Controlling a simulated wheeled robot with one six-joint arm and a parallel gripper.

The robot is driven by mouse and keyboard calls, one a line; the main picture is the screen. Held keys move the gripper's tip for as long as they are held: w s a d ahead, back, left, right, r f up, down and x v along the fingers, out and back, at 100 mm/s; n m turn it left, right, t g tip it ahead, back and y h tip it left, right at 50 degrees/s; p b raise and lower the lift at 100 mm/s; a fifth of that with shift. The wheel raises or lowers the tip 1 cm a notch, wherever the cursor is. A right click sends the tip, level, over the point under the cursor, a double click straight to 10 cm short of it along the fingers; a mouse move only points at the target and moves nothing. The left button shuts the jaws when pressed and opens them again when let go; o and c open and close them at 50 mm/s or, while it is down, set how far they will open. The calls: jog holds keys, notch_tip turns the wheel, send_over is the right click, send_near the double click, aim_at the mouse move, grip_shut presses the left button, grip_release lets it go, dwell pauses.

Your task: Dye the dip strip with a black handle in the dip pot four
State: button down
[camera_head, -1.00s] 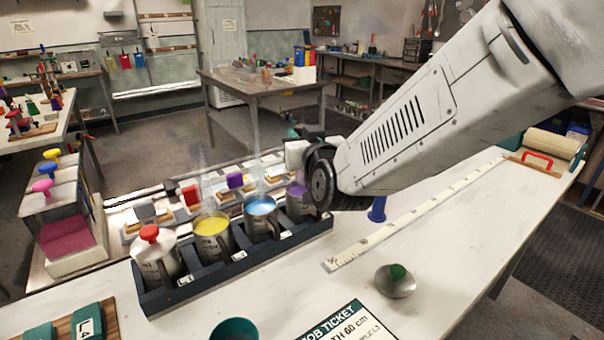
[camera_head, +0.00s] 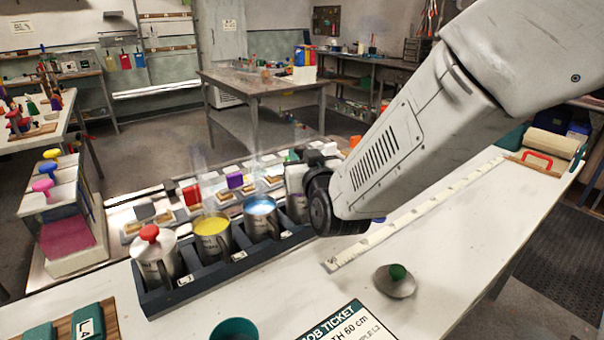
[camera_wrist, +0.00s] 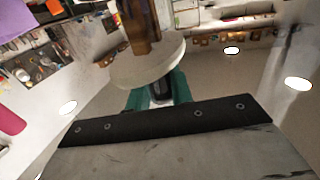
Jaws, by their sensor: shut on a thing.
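My gripper (camera_head: 303,175) is at the far end of the dark rack (camera_head: 245,262), largely hidden by my own wrist. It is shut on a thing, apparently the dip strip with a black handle. Dark and pale parts show at the jaws, but the strip itself is not clear. The rack holds a lidded pot with a red knob (camera_head: 149,235), a yellow pot (camera_head: 212,240) and a blue pot (camera_head: 260,218). The fourth pot, at the gripper's end, is mostly hidden. In the wrist view a dark piece (camera_wrist: 161,91) sits between teal parts, below a pale disc.
Behind the rack are handles of other strips, grey (camera_head: 144,211), red (camera_head: 190,192) and purple (camera_head: 235,180). A white ruler strip (camera_head: 425,218) and a grey dish with a green knob (camera_head: 396,281) lie on the white bench at right. A job ticket (camera_head: 343,322) lies in front.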

jog(key=shift+f, duration=1.8)
jog(key=shift+r, duration=0.1)
jog(key=shift+w+d+r, duration=0.15)
jog(key=shift+d+r, duration=0.05)
jog(key=shift+d, duration=0.05)
jog(key=shift+a, duration=0.1)
jog(key=shift+s+a+f, duration=0.3)
jog(key=shift+s+a, duration=0.05)
jog(key=shift+a, duration=0.1)
jog(key=shift+d, duration=0.1)
jog(key=shift+w+d+r, duration=0.3)
jog(key=shift+w+d, duration=0.05)
jog(key=shift+d, duration=0.1)
jog(key=shift+a, duration=0.1)
